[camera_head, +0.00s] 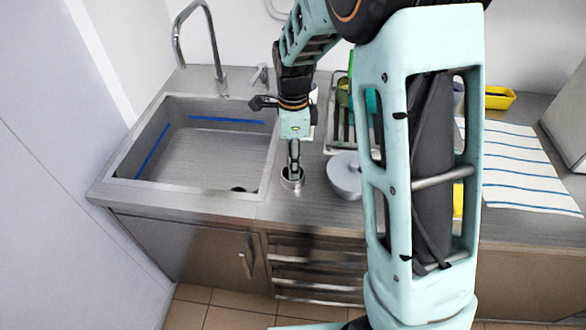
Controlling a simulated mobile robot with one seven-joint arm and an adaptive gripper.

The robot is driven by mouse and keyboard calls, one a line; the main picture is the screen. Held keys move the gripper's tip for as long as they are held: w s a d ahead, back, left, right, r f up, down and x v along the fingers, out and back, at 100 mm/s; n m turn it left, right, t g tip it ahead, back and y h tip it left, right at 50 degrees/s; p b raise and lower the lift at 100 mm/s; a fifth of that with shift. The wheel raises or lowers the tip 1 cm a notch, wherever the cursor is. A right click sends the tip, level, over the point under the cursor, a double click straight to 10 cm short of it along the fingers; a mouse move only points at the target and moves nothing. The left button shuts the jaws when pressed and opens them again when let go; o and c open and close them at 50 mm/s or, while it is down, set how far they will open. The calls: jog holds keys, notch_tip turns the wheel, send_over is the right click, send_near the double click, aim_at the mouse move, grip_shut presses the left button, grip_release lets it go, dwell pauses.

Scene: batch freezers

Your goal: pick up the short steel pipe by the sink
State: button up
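The short steel pipe (291,184) stands upright on the steel counter, just right of the sink (205,150) and near the counter's front. It looks like a low, shiny ring with a dark opening. My gripper (294,174) points straight down, with its fingertips at the pipe's opening. I see the fingers nearly edge-on, overlapping each other. I cannot tell whether they are apart or closed, or whether they touch the pipe's wall.
A grey lidded pot (345,178) stands close right of the pipe. A dish rack (340,132) is behind it. A tall faucet (217,60) rises behind the sink. A striped cloth (525,165) and a yellow tray (499,97) lie further right. My arm hides part of the counter.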

jog(key=c, duration=1.1)
